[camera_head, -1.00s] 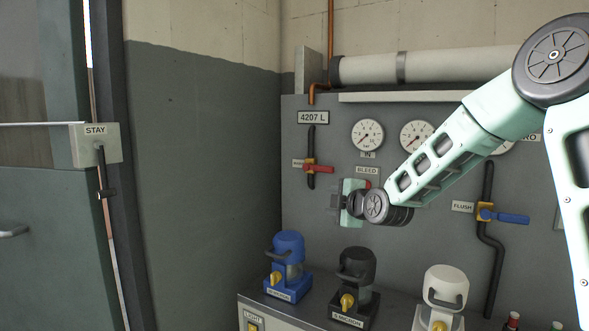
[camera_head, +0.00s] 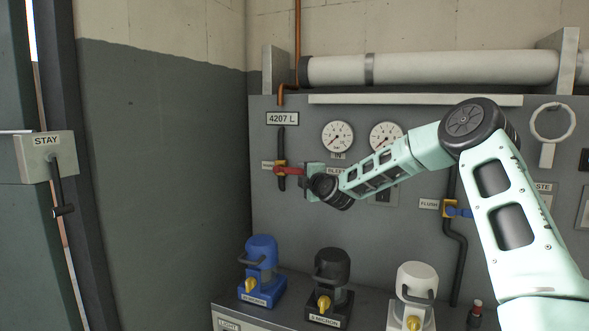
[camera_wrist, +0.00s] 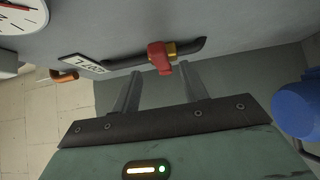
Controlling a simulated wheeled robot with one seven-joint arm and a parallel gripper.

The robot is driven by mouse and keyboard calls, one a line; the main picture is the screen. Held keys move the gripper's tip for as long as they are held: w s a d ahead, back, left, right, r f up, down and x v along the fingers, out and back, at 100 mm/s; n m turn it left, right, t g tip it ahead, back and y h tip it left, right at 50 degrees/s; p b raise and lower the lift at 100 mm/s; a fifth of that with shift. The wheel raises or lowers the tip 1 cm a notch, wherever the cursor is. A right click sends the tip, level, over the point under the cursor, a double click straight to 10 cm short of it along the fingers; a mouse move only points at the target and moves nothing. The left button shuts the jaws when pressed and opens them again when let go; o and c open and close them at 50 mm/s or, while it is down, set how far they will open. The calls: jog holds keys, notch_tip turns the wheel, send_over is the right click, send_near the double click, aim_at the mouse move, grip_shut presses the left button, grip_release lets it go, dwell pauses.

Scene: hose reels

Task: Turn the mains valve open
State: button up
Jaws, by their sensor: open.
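The mains valve has a red lever (camera_head: 290,171) on a yellow body (camera_head: 281,171), on a vertical black pipe under the 4207 L plate (camera_head: 282,118). The lever points right, across the pipe. In the head view my gripper (camera_head: 306,172) is at the lever's right end, and its fingers are hard to make out there. In the wrist view my gripper (camera_wrist: 161,73) is open, with two grey fingers apart. The red lever (camera_wrist: 160,58) shows end-on between and just beyond the fingertips. I cannot tell whether they touch it.
The FLUSH valve's blue lever (camera_head: 461,212) is partly behind my arm. Blue (camera_head: 262,262), black (camera_head: 332,275) and white (camera_head: 416,285) filter housings stand on the ledge below. Gauges (camera_head: 338,136) and a big pipe (camera_head: 430,68) are above. The panel left of the mains pipe is clear.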

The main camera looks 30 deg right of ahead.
aim_at(296, 172)
jog(key=w, duration=0.2)
jog(key=w+p, duration=0.1)
jog(key=w, duration=0.1)
jog(key=w+d, duration=0.1)
jog(key=w, duration=0.1)
jog(key=shift+w+p, duration=0.3)
jog(key=shift+w, duration=0.1)
jog(key=shift+a, duration=0.1)
grip_shut()
